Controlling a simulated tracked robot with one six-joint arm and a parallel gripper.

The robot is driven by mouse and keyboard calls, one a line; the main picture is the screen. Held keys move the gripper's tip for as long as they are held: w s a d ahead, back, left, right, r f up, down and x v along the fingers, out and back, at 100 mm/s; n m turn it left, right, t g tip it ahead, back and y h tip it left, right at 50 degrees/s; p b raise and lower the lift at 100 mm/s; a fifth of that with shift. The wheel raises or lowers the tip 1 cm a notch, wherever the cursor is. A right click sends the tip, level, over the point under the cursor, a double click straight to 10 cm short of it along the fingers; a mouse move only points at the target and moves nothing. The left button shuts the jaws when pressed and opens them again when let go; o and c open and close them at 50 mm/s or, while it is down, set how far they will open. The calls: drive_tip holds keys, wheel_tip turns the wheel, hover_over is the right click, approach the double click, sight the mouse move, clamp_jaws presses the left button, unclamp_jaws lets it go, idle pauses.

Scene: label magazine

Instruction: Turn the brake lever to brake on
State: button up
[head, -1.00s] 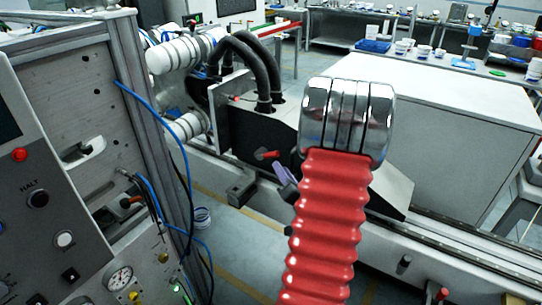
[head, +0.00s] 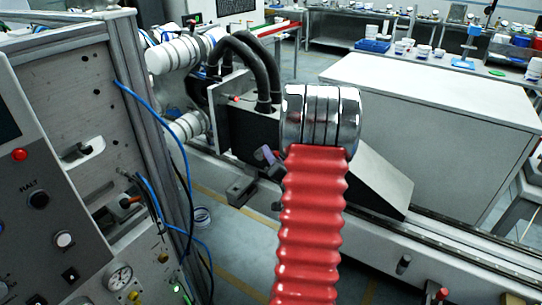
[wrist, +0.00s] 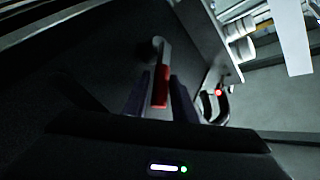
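The brake lever (wrist: 160,90), a grey arm with a red grip, shows in the wrist view on a dark panel. Its pivot end is at the top and the red grip points down the picture. My gripper (wrist: 162,82) is open, with one dark finger on each side of the red grip. The grip lies between the fingers; whether either finger touches it I cannot tell. In the head view a purple finger of my gripper (head: 266,155) shows in front of the black machine housing. My red ribbed arm hides much of that area, and the lever does not show there.
A control panel (head: 50,210) with knobs and a gauge stands at left. Black hoses (head: 262,70) curve above the housing. A small red light (head: 236,98) sits beside them. A grey sloped cover (head: 375,180) and a rail (head: 470,240) are at right, before a white cabinet (head: 430,110).

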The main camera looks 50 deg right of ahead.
drive_tip(key=shift+c, duration=0.6)
clamp_jaws()
